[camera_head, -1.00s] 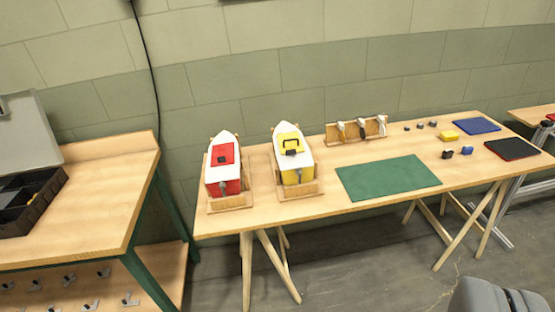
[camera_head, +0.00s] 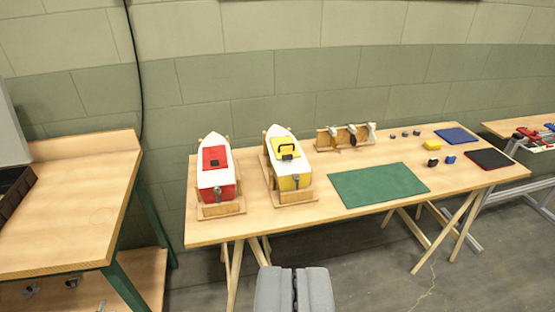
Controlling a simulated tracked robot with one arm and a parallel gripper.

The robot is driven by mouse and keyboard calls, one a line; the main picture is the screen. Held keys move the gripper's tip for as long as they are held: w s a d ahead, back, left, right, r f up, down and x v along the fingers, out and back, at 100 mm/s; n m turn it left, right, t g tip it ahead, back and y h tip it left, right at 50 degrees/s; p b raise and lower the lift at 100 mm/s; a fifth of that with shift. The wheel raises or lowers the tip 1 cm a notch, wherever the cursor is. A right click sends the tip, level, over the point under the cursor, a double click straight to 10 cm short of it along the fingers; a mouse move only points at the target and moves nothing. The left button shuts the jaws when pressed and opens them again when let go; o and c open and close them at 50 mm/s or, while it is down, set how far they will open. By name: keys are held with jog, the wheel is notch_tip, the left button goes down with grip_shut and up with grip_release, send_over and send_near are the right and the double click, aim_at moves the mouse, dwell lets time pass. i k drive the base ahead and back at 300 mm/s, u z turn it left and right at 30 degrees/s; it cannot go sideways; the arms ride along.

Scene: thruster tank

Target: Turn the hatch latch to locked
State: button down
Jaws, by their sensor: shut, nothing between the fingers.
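Two model boats rest in wooden cradles on the left part of the trestle table. The red-and-white boat (camera_head: 215,172) has a red hatch with a small dark piece on it, which may be the latch. The yellow-and-white boat (camera_head: 288,163) has a yellow hatch with a dark handle-like piece. The latch settings are too small to tell. My gripper (camera_head: 293,272) is shut and empty at the bottom centre of the view, in front of the table and apart from both boats.
A green mat (camera_head: 378,185) lies mid-table. A wooden tool rack (camera_head: 345,138) stands behind it. Small blocks, a blue mat (camera_head: 457,135) and a dark red-edged mat (camera_head: 490,159) are at the right. A wooden workbench (camera_head: 70,205) stands at the left. The floor before the table is clear.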

aim_at(290, 157)
jog(key=u, duration=0.05)
jog(key=i, duration=1)
jog(key=z, duration=0.05)
